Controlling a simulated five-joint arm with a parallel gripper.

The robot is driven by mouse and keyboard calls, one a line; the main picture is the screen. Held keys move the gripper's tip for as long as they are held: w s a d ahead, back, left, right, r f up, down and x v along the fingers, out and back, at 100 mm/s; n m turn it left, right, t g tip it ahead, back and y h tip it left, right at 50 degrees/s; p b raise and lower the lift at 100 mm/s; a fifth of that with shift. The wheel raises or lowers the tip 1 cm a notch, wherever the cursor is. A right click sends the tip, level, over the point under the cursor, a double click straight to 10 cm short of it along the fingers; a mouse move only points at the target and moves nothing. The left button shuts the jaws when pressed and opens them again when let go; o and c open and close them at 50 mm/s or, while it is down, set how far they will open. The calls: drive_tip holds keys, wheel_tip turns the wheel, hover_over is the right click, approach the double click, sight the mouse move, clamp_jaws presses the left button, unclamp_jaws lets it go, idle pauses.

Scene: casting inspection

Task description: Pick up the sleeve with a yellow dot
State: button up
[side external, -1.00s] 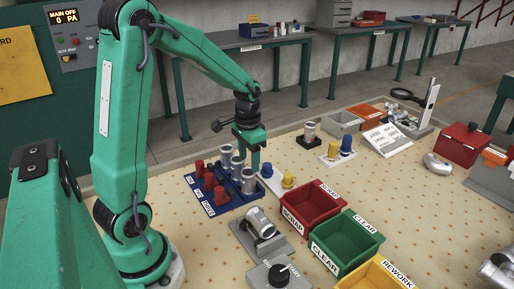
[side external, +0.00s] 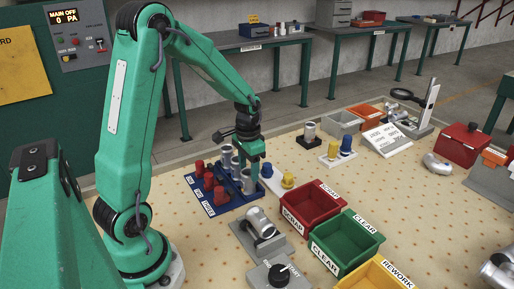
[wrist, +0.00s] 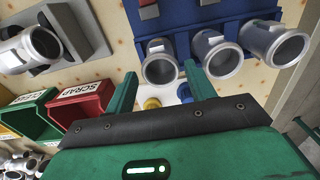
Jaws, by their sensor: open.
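Several silver sleeves stand in the blue rack (side external: 224,207), with red plugs (side external: 209,181) in other places of it. In the wrist view three open sleeve ends show: one on the left (wrist: 160,65), one in the middle (wrist: 217,56) and one on the right (wrist: 275,46). I cannot make out a yellow dot on any of them. My gripper (wrist: 161,86) is open, with its fingers on either side of the left sleeve in that view. In the side view my gripper (side external: 250,166) is low over the nearest sleeve (side external: 248,183) and partly hides the sleeves behind.
A white plate with blue and yellow pegs (side external: 288,181) is right of the rack. A casting on a grey stand (side external: 258,228) is in front. Red (side external: 312,207), green (side external: 345,243) and yellow (side external: 372,274) bins stand at the right front.

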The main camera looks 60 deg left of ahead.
sight(249, 178)
drive_tip(key=shift+f, duration=2.3)
drive_tip(key=c, duration=1)
